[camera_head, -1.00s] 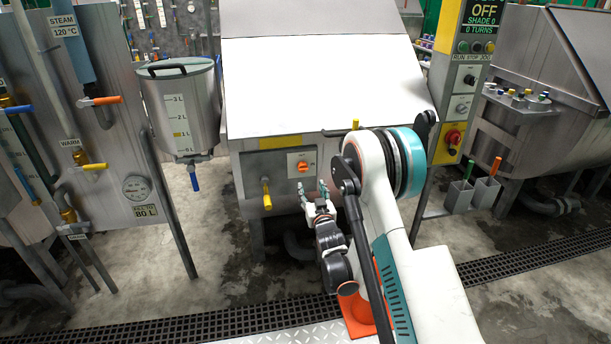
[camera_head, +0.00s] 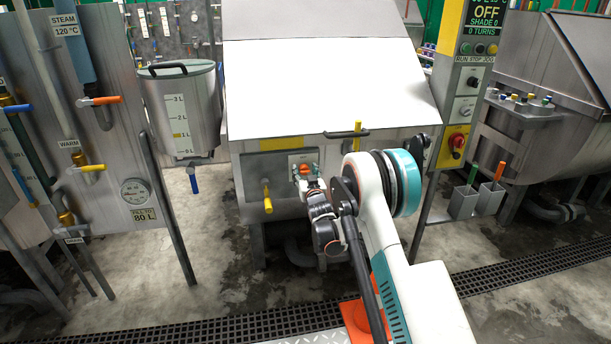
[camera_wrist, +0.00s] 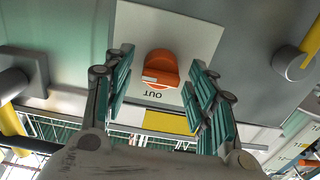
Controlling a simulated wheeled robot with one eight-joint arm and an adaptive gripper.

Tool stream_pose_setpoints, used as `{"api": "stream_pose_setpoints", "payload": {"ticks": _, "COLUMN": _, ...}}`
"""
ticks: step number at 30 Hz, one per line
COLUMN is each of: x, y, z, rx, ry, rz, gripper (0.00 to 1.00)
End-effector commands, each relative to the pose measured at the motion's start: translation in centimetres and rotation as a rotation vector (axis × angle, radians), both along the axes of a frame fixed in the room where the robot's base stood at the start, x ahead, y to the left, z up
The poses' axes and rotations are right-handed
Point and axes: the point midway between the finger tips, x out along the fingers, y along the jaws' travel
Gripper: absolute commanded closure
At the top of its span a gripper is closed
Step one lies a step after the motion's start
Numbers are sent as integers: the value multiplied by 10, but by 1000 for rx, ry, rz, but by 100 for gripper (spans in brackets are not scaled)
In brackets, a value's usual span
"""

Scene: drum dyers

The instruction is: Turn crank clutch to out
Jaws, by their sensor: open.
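The crank clutch is an orange knob (camera_head: 305,169) on a pale plate on the front of the middle steel vat. In the wrist view the knob (camera_wrist: 160,68) sits between my fingers, with a pale mark at its lower left. The word OUT, upside down, is printed just below it there. My gripper (camera_head: 306,176) is at the plate in the head view, partly covering the knob. In the wrist view my gripper (camera_wrist: 160,77) is open, with one teal-padded finger on each side of the knob and visible gaps. Contact is not seen.
A yellow-handled valve (camera_head: 267,199) is left of the plate. A crank handle (camera_head: 357,130) sticks out above right. A control post (camera_head: 460,110) stands to the right and a measuring tank (camera_head: 184,110) to the left. A floor grating (camera_head: 200,331) runs in front.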

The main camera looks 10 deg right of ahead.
Motion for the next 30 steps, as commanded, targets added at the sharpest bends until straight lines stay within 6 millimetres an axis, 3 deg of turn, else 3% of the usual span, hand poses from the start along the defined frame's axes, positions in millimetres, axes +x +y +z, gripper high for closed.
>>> {"api": "stream_pose_setpoints", "payload": {"ticks": 8, "x": 1, "y": 0, "z": 0, "rx": 0, "ry": 0, "rz": 0, "gripper": 50}}
{"api": "stream_pose_setpoints", "payload": {"ticks": 12, "x": 1, "y": 0, "z": 0, "rx": 0, "ry": 0, "rz": 0, "gripper": 82}}
{"api": "stream_pose_setpoints", "payload": {"ticks": 14, "x": 1, "y": 0, "z": 0, "rx": 0, "ry": 0, "rz": 0, "gripper": 93}}
{"api": "stream_pose_setpoints", "payload": {"ticks": 30, "x": 1, "y": 1, "z": 0, "rx": -119, "ry": 0, "rz": 1, "gripper": 92}}
